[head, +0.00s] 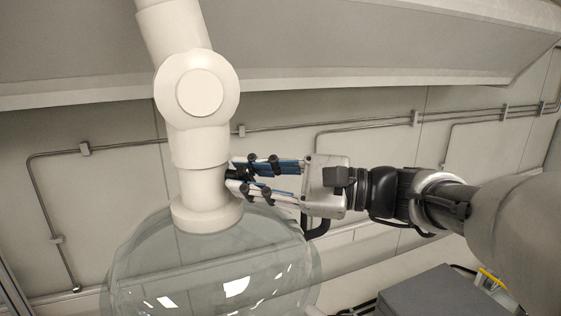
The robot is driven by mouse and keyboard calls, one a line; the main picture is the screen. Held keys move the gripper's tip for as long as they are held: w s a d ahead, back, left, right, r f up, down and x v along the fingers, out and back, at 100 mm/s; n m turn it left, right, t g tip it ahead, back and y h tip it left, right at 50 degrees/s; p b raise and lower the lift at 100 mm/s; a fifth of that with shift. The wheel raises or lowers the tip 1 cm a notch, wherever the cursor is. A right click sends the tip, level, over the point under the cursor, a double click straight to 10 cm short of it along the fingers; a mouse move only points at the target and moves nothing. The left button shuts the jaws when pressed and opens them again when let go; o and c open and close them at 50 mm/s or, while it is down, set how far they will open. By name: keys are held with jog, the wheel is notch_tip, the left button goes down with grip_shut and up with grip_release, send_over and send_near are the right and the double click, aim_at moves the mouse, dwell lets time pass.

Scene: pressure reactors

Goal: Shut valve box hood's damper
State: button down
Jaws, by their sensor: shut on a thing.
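The hood (180,285) is a clear dome at the bottom of the head view, hanging from a jointed white duct arm (200,145). Its round joint sits above, and a white collar meets the dome below. My gripper (235,178) comes in from the right, with its fingertips at the right side of the white duct just above the collar. It is shut on a small dark piece there, which seems to be the damper handle (236,174). The fingers hide most of that piece, so its angle cannot be told.
Thin metal conduits (330,127) run along the pale wall panels behind. A large pale overhang (390,55) crosses the top. A grey box (435,292) stands at the lower right, with a yellow item (491,278) beside it. The dome lies close below my gripper.

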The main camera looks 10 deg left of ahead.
jog(key=m+p, duration=0.1)
jog(key=m, duration=0.2)
jog(key=shift+r+m+p, duration=0.1)
jog(key=shift+m+p, duration=0.3)
jog(key=shift+s+m, duration=0.1)
jog(key=shift+m, duration=2.1)
jog(key=c, duration=1.5)
grip_release()
jog(key=d, duration=1.2)
jog(key=shift+s, duration=0.35)
